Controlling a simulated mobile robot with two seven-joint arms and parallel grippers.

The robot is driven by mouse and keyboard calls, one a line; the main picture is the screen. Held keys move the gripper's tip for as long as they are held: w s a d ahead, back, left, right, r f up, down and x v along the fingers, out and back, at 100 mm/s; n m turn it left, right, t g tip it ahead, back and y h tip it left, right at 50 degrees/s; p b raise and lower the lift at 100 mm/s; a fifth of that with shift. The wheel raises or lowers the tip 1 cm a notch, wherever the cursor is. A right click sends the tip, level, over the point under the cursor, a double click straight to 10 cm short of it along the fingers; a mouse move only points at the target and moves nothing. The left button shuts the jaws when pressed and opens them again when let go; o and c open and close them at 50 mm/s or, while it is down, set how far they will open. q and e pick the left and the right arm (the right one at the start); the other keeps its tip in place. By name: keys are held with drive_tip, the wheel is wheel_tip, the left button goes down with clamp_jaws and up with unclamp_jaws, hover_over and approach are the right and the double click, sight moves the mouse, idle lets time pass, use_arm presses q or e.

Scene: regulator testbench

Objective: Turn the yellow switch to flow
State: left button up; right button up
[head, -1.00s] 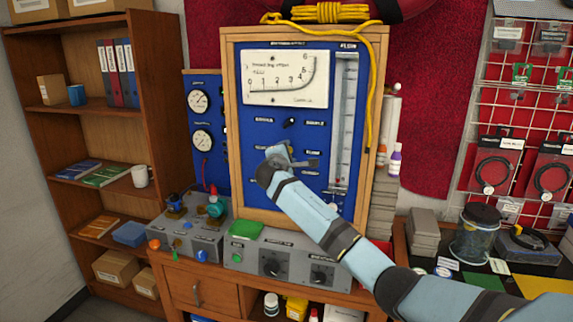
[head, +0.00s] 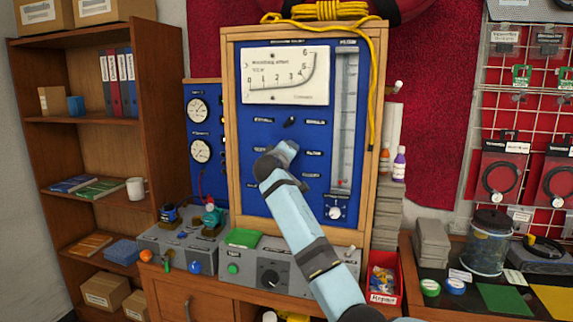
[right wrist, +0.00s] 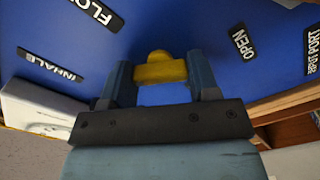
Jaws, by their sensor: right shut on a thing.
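The yellow switch (right wrist: 160,70) sits on the blue panel (head: 258,95), between the two fingers of my right gripper (right wrist: 162,78) in the right wrist view. The gripper is shut on it. The switch looks turned at an angle to the FLOW label (right wrist: 92,17) and the OPEN label (right wrist: 239,42). In the head view my right gripper (head: 285,152) reaches the middle of the panel, and it and my arm hide the switch. My left gripper is in neither view.
A black knob (head: 289,121) is on the panel just above my gripper. A tall flow tube (head: 345,120) and a white-faced knob (head: 334,212) are to the right. A grey control box (head: 262,270) stands below, beneath my forearm. A yellow rope (head: 371,100) hangs along the frame.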

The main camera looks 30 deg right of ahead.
drive_tip(key=shift+f+m+b, duration=0.1)
drive_tip(key=shift+m+b, duration=0.65)
drive_tip(key=shift+m, duration=0.35)
drive_tip(key=o, duration=0.9)
drive_tip(key=b+v, duration=0.1)
drive_tip(key=v, duration=1.3)
drive_tip(key=shift+d, duration=0.1)
